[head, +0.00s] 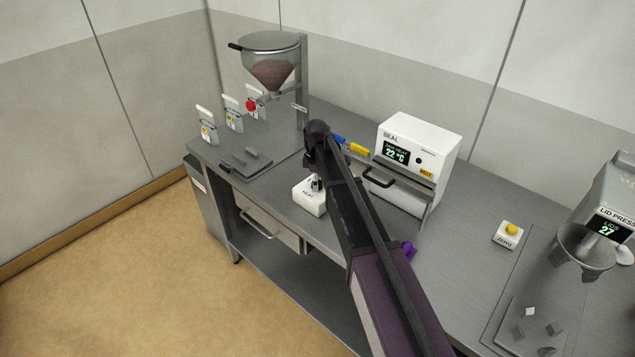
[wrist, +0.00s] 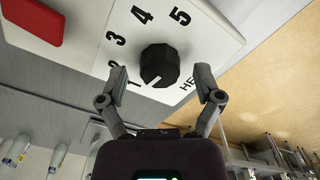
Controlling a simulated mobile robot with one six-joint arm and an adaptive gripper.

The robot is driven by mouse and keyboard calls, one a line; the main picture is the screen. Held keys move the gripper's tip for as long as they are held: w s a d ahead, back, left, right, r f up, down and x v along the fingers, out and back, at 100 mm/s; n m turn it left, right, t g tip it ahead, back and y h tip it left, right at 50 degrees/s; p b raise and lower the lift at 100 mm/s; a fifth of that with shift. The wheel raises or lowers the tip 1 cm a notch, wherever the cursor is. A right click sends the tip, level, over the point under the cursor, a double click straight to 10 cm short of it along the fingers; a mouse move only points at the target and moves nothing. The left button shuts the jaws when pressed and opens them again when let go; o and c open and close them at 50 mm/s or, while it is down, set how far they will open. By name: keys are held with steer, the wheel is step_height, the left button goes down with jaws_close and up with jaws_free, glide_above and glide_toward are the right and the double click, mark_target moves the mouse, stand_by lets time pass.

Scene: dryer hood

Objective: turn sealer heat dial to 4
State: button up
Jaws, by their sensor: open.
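The heat dial is a black ribbed knob (wrist: 159,65) on a white panel numbered 1 to 5. Its pale mark faces down-left, toward the 1. In the head view the white HEAT box (head: 308,201) stands on the bench in front of the sealer (head: 417,150), whose display reads 22 °C. My gripper (wrist: 161,76) is open, with one finger on each side of the knob; I cannot tell whether either finger touches it. In the head view my gripper (head: 316,184) is over the box and hides the knob.
A red button (wrist: 32,20) shows on the same panel. A hopper (head: 272,65) and several pouches stand at the bench's left. A ZERO box (head: 508,236) and a lid press (head: 608,215) are at right. A drawer handle (head: 262,226) juts from the bench front.

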steer(key=c, duration=1.2)
steer(key=shift+o, duration=0.2)
steer(key=shift+m, duration=0.4)
steer(key=m, duration=0.5)
steer(key=shift+s, duration=0.1)
steer(key=m, duration=1.1)
steer(key=shift+m, duration=0.4)
steer(key=m, duration=0.6)
steer(key=shift+s, duration=0.1)
